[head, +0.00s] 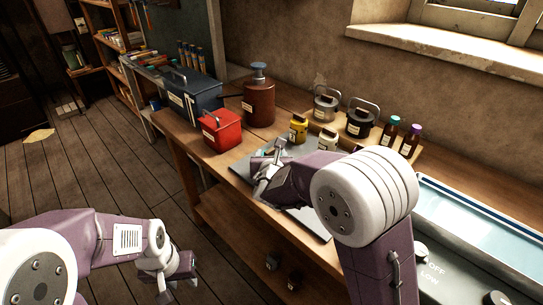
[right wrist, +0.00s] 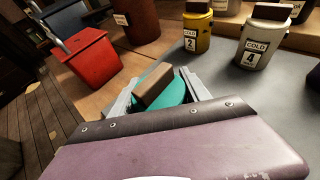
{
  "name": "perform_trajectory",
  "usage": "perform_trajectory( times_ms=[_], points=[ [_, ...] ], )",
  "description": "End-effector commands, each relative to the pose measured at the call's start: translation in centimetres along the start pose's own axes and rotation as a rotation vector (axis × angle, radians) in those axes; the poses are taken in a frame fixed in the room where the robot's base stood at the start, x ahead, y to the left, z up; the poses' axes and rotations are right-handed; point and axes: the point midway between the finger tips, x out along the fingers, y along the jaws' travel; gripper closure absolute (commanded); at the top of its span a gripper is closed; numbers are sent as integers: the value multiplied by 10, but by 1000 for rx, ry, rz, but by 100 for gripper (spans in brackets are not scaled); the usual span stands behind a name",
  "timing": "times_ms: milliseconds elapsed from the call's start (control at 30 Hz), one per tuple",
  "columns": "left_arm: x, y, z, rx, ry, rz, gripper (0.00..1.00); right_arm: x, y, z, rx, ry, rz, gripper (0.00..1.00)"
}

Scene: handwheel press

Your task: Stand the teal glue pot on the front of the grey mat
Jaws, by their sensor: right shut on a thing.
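The teal glue pot (right wrist: 172,95) with a brown block-shaped top shows in the right wrist view, between the fingers of my right gripper (right wrist: 165,92). The right gripper is shut on it. In the head view my right gripper (head: 266,172) is over the left part of the grey mat (head: 312,222), and my arm hides most of the mat. The mat also shows in the right wrist view (right wrist: 262,110). Whether the pot touches the mat is hidden. My left gripper (head: 178,280) is open and empty, low beside the bench.
A red box (head: 222,130), brown bottle (head: 259,103) and blue toolbox (head: 190,92) stand at the left. Two lidded pots and small bottles stand behind. A water bath (head: 480,225) is at right.

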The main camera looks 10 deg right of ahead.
Motion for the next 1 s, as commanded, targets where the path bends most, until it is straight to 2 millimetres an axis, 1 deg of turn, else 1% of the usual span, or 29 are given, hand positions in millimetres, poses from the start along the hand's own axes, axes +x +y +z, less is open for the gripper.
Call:
perform_trajectory(
  times_ms=[67,100,133,167,467,533,567,667,900,1000],
  points=[
    [4,0,0,0,0,0,64,1,0,-2,1,-3,0,100],
    [3,0,0,0,0,0,64,1,0,-2,0,0,0,37],
    [3,0,0,0,0,0,64,1,0,-2,0,0,0,29],
    [3,0,0,0,0,0,64,1,0,-2,0,0,0,23],
    [1,0,0,0,0,0,64,0,0,-1,0,0,0,23],
    [-5,0,0,0,0,0,64,-2,0,4,0,1,0,23],
    [-3,0,0,0,0,0,64,-5,0,3,0,0,1,23],
    [-4,0,0,0,0,0,64,-23,1,3,0,-2,3,23],
    [-12,0,-1,0,0,0,64,-80,2,4,0,-2,4,23],
    [-15,0,-2,0,0,0,64,-100,1,3,1,-1,4,23]
  ],
)
